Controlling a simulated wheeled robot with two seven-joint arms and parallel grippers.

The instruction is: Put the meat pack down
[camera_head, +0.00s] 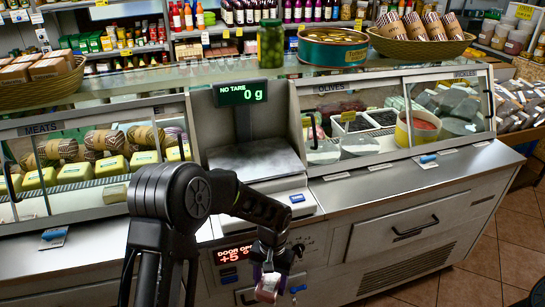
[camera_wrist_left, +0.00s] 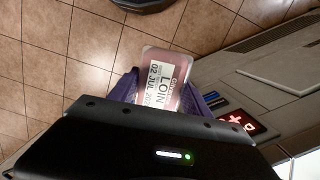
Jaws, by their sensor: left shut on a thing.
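My left gripper (camera_head: 271,273) hangs low in front of the counter's front panel. It is shut on the meat pack (camera_head: 267,289), a small tray with pink meat and a white label. In the left wrist view the meat pack (camera_wrist_left: 163,79) sits between two purple fingers, over the tiled floor, its label reading "LOIN" and "02 JUL". The fingers hide its near end. My right gripper is not in view.
The scale (camera_head: 256,158) in the counter has an empty plate and reads 0 g. Glass cases of meats (camera_head: 85,170) and olives (camera_head: 345,120) flank it. A green jar (camera_head: 271,44) and a large tin (camera_head: 332,47) stand on top. The right steel ledge (camera_head: 400,187) is mostly clear.

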